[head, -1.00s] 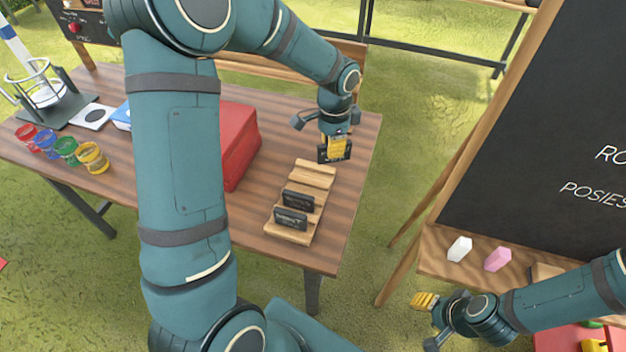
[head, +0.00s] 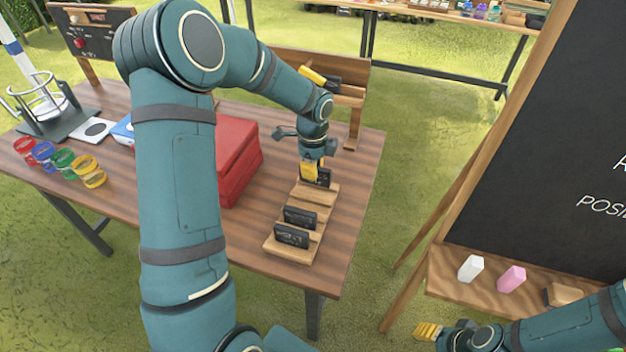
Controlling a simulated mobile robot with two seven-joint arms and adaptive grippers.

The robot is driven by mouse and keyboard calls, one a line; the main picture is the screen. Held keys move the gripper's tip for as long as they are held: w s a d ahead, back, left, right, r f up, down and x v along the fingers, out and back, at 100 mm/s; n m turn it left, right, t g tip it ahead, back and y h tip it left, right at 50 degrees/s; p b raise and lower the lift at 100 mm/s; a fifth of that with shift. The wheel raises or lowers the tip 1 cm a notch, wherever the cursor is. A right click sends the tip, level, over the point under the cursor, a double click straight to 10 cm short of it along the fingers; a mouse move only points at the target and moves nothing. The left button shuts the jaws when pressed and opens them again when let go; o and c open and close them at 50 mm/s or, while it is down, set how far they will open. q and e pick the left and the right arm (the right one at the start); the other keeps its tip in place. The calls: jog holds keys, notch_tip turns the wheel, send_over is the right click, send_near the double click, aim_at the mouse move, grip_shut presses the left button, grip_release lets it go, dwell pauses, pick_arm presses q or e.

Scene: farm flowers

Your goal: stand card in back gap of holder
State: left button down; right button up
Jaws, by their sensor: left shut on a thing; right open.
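The wooden card holder (head: 272,251) lies on the table, with ridges running across it. Two dark cards stand in it, one in the front gap (head: 291,236) and one in the middle gap (head: 299,217). My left gripper (head: 311,168) is shut on a dark card (head: 323,177) right at the back end of the holder. The yellow fingers hide part of this card, and I cannot tell whether its lower edge is in the back gap. My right gripper (head: 427,331) is at the bottom, away from the table; it is open and empty.
A red box (head: 238,165) stands left of the holder. A wooden rack (head: 350,95) with a dark card stands behind. Several coloured jars (head: 62,160) are at the left. A blackboard easel with white chalk (head: 471,268) and pink chalk (head: 512,279) is at the right.

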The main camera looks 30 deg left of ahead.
aim_at(313, 183)
pick_arm(q)
jog(key=shift+f+b, duration=0.4)
jog(key=shift+f, duration=1.35)
jog(key=shift+f, duration=0.2)
jog(key=c, duration=1.1)
grip_release()
jog(key=shift+r, duration=0.15)
notch_tip(313, 183, up, 12)
jog(key=p, duration=0.2)
jog(key=shift+p, duration=0.35)
